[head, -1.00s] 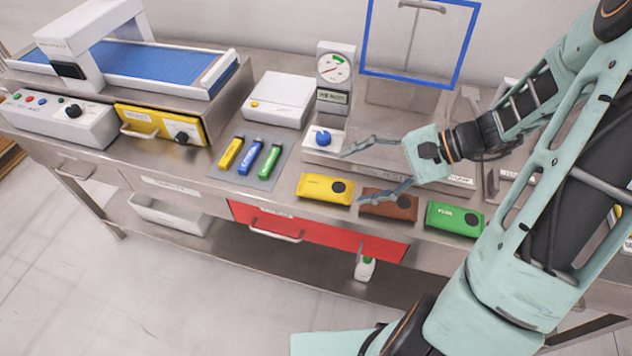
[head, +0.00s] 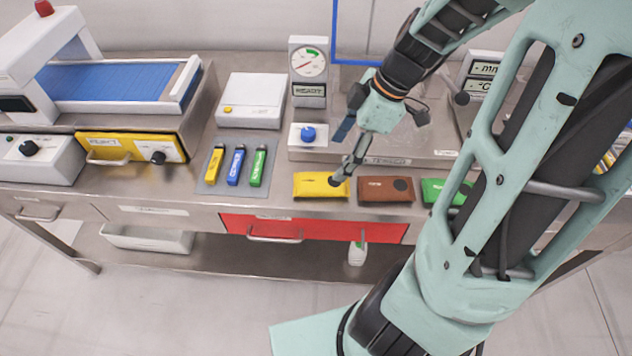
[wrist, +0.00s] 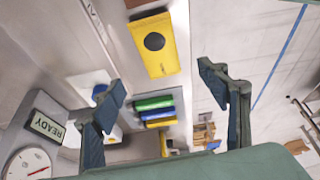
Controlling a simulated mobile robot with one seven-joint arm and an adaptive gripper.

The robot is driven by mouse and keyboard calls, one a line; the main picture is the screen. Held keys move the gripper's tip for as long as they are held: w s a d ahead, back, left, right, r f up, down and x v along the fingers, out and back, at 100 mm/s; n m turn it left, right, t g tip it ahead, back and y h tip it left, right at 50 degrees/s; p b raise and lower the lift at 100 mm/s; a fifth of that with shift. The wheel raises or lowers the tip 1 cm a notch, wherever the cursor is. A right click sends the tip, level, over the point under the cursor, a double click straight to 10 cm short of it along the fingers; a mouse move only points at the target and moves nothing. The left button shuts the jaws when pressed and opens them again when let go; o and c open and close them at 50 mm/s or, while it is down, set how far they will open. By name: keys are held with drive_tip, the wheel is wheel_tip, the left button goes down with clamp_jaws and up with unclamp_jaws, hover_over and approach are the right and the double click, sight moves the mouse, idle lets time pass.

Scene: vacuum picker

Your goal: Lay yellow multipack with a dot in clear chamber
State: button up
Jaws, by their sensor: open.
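The yellow multipack (head: 310,185) lies flat at the front edge of the steel bench, left of a brown pack. Its black dot shows clearly in the wrist view, where the pack (wrist: 166,62) is at upper middle, beyond the fingers. My gripper (head: 341,158) is open and empty. In the head view one finger overlaps the pack's right end; I cannot tell whether they touch. In the wrist view the fingers (wrist: 160,80) are wide apart with nothing between them. A raised blue-framed clear lid (head: 350,61) stands at the back, largely hidden by my arm; the chamber under it is mostly hidden.
The brown pack (head: 380,190) and a green pack (head: 434,190) lie to the right; my arm partly covers the green one. Three coloured sticks lie on a grey mat (head: 207,187) to the left. A gauge (head: 308,65) and blue knob (head: 308,134) stand behind.

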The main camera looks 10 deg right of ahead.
sight(323, 180)
drive_tip(key=x, duration=1)
drive_tip(key=shift+d+b, duration=0.15)
drive_tip(key=shift+b, duration=0.2)
drive_tip(key=c, duration=1.5)
drive_tip(key=shift+r, duration=0.1)
